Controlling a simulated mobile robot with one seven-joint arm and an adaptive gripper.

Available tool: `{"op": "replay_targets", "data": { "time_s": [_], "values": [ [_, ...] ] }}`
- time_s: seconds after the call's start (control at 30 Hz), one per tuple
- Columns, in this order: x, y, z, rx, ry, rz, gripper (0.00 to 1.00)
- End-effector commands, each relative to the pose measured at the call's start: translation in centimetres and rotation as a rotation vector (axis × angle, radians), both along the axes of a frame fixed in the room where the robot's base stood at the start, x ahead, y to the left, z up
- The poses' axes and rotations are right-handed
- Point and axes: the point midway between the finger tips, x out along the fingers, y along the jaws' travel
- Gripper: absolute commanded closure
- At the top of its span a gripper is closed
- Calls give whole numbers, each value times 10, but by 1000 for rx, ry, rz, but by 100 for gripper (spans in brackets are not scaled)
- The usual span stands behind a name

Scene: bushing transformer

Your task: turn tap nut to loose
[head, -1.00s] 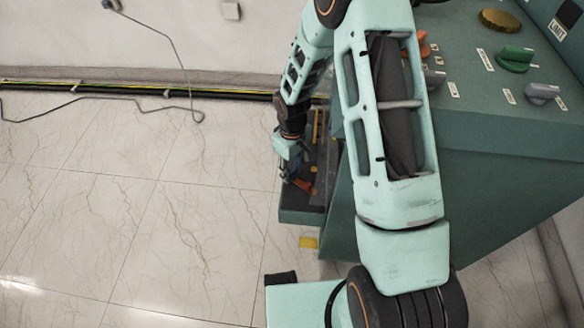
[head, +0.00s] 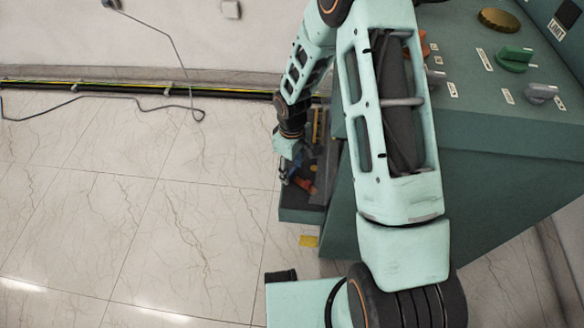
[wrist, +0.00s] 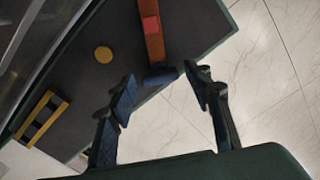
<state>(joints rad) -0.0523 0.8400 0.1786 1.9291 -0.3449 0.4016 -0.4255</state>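In the wrist view my gripper (wrist: 165,84) is open, its two dark fingers spread apart. Just beyond the fingertips, roughly between them, is a short dark-blue cylindrical piece (wrist: 160,76) at the end of an orange-brown bar (wrist: 152,42) with a red patch. I cannot tell if any finger touches it; a gap shows on the right. Which part is the tap nut is not clear. In the head view my gripper (head: 288,172) is small, at the low dark ledge (head: 300,214), beside the orange part (head: 306,187).
The ledge also bears a yellow disc (wrist: 103,53) and a yellow-black frame (wrist: 42,118). A green cabinet (head: 450,190) with knobs stands to the right. Open tiled floor (head: 150,220) lies to the left. Cables (head: 130,88) run along the wall.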

Motion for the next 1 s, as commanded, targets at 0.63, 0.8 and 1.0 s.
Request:
{"op": "replay_targets", "data": {
  "time_s": [0.63, 0.8, 1.0],
  "values": [
    [2, 0, 45, 1, -5, -2, 49],
    [1, 0, 79, 1, -4, -2, 49],
    [0, 0, 108, 0, -1, -1, 49]
  ]
}}
